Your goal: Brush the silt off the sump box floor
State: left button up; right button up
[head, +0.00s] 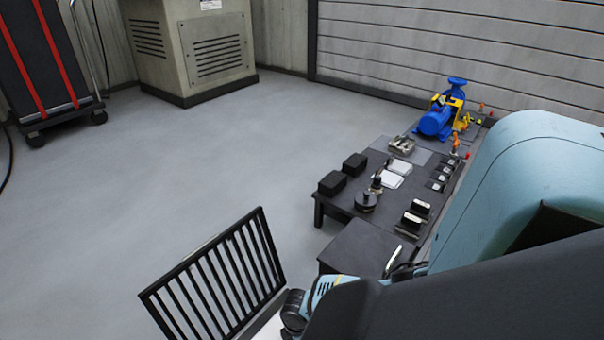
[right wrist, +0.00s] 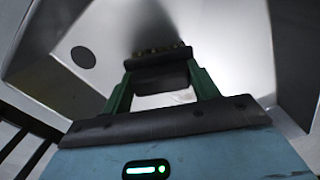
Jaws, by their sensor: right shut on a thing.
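In the right wrist view my right gripper (right wrist: 162,88) is shut on a dark block-shaped brush (right wrist: 158,74), held between its two green fingers. The brush's far edge shows small tan tufts. The gripper reaches inside a pale metal sump box (right wrist: 50,72), with sloping walls around it and a round dark hole on the left. A dark smear or shadow lies just beyond the brush; I cannot tell whether it is silt. Whether the brush touches the floor is also unclear. In the head view my arm hides most of the box. My left gripper is not in view.
A black slatted grate (head: 222,282) stands tilted at the lower middle. A cabinet (head: 190,50) and a red-strapped cart (head: 50,60) stand behind. The left floor is clear.

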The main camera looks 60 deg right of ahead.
jog(key=shift+w+a, duration=0.15)
jog(key=shift+a, duration=0.85)
jog(key=shift+w+a+r+p, duration=0.1)
jog(key=shift+w+a+p, duration=0.2)
jog(key=shift+a, duration=0.6)
jog(key=shift+w+a+r+p, duration=0.1)
jog(key=shift+w+a+p, duration=0.15)
jog(key=shift+a, duration=0.65)
jog(key=shift+f, duration=0.1)
jog(key=shift+a, duration=0.1)
jog(key=shift+w+a+f, duration=0.1)
jog(key=shift+w+a, duration=0.1)
jog(key=shift+a, duration=0.7)
jog(key=shift+w+a+f, duration=0.1)
jog(key=shift+w+a, duration=0.1)
jog(key=shift+a, duration=0.65)
jog(key=shift+a, duration=0.15)
